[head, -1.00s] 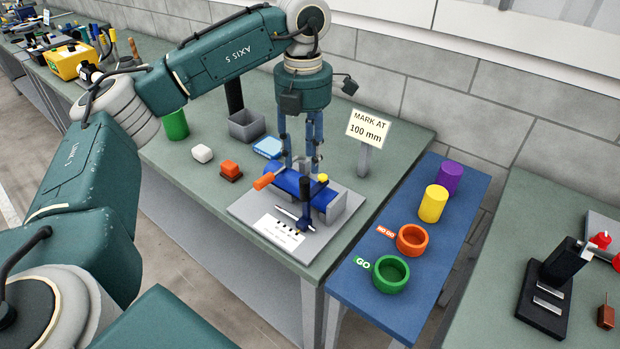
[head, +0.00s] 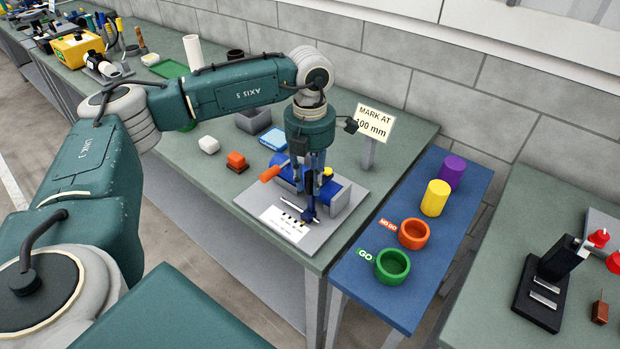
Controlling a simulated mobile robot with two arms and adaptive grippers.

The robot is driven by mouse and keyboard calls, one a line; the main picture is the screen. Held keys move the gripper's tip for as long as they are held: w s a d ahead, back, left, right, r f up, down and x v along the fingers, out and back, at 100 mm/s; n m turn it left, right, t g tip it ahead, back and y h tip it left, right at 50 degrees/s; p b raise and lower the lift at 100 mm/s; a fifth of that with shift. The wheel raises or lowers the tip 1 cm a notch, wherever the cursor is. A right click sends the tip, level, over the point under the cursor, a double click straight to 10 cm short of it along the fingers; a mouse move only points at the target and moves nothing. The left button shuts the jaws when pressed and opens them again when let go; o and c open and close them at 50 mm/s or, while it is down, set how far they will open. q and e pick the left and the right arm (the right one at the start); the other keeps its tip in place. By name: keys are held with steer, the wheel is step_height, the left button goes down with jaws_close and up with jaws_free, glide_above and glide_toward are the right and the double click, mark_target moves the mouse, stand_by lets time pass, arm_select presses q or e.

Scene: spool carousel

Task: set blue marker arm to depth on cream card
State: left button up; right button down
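The cream card (head: 375,123) reads "MARK AT 100 mm" and stands on a grey post at the bench's back right. My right gripper is out of view.
An orange handle (head: 270,173) sticks out left of the fixture, with a yellow knob (head: 327,171) near the fingers. The blue table (head: 398,222) holds rings and cylinders.

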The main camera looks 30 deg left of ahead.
arm_select(q)
jaws_close()
steer(key=shift+a, duration=0.25)
steer(key=a, duration=0.2)
steer(key=a+b, duration=0.1)
steer(key=a, duration=0.3)
steer(key=shift+w+r+b, duration=0.15)
steer(key=shift+w+b, duration=0.15)
steer(key=shift+b, duration=0.05)
steer(key=o, duration=0.6)
jaws_free()
steer(key=shift+c, duration=0.2)
steer(key=shift+o, duration=0.3)
steer(key=shift+s+a, duration=0.1)
step_height(320, 180, up, 12)
